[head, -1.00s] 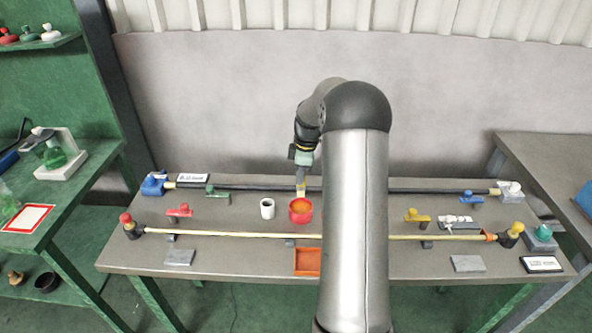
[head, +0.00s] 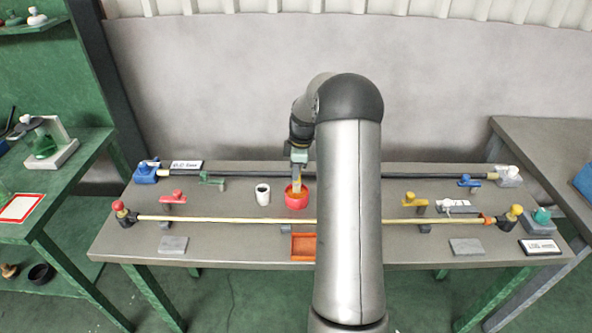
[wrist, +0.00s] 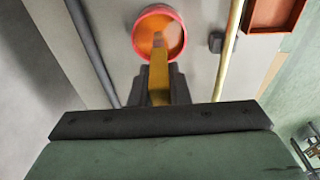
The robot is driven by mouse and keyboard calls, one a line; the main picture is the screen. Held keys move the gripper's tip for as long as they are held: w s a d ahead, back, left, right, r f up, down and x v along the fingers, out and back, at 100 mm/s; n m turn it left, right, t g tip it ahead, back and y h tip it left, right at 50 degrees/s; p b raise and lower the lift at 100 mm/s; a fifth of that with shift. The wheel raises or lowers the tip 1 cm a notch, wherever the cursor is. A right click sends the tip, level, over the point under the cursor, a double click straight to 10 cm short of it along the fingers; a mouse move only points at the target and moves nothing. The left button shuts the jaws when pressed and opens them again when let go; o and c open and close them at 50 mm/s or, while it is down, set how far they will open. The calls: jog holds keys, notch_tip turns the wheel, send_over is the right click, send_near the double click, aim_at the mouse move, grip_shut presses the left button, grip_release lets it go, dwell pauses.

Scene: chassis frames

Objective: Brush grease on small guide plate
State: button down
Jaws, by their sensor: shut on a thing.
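My gripper (head: 298,168) is over the middle of the table, above a red pot (head: 296,203) of orange grease. In the wrist view my gripper (wrist: 158,88) is shut on a brush with a yellow handle (wrist: 158,75). The brush's tip reaches into the mouth of the red pot (wrist: 136,38); whether the bristles touch the grease I cannot tell. Two grey flat plates lie at the table's front, one on the left (head: 173,245) and one on the right (head: 466,246). I cannot tell which is the small guide plate.
A white cup (head: 262,194) stands left of the pot. A yellow rod (head: 230,219) and a dark rod (head: 250,174) run across the table (head: 220,262). An orange tray (head: 303,247) lies in front. Red and yellow clamps stand along the rods.

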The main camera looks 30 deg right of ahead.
jog(key=shift+f+b, duration=0.5)
jog(key=shift+f, duration=0.1)
dwell(1.6)
jog(key=shift+r, duration=0.1)
jog(key=shift+r+p, duration=2)
jog(key=shift+r, duration=1.5)
